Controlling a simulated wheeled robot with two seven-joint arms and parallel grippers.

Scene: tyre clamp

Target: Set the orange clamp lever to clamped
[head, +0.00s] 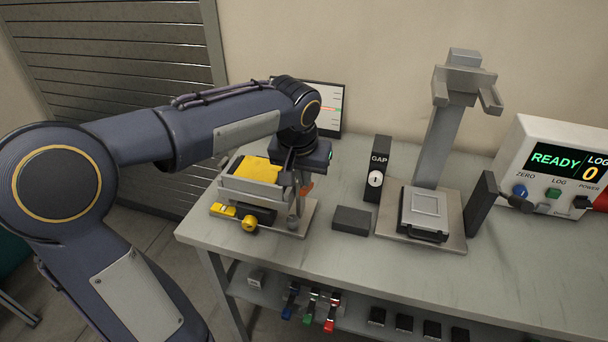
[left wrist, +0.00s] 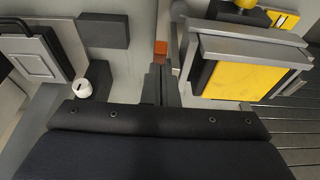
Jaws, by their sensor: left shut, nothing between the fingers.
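The orange clamp lever (head: 306,188) shows as a small patch at the right side of the clamp fixture, largely hidden by my left gripper. In the left wrist view its orange end (left wrist: 160,47) lies just beyond my fingertips. My left gripper (head: 291,167) points down beside the fixture, its fingers (left wrist: 160,75) shut and empty. I cannot tell whether they touch the lever. The clamp fixture (head: 240,186) is a grey frame around a yellow block (head: 258,169); it also shows in the left wrist view (left wrist: 250,45). The lever's setting cannot be read. My right gripper is out of view.
A dark block (head: 352,220) and the black GAP unit (head: 378,160) stand right of the fixture. Farther right are a grey stand (head: 436,150) and a white READY box (head: 555,160). A yellow knob (head: 249,224) is at the fixture's front. The front bench (head: 330,262) is clear.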

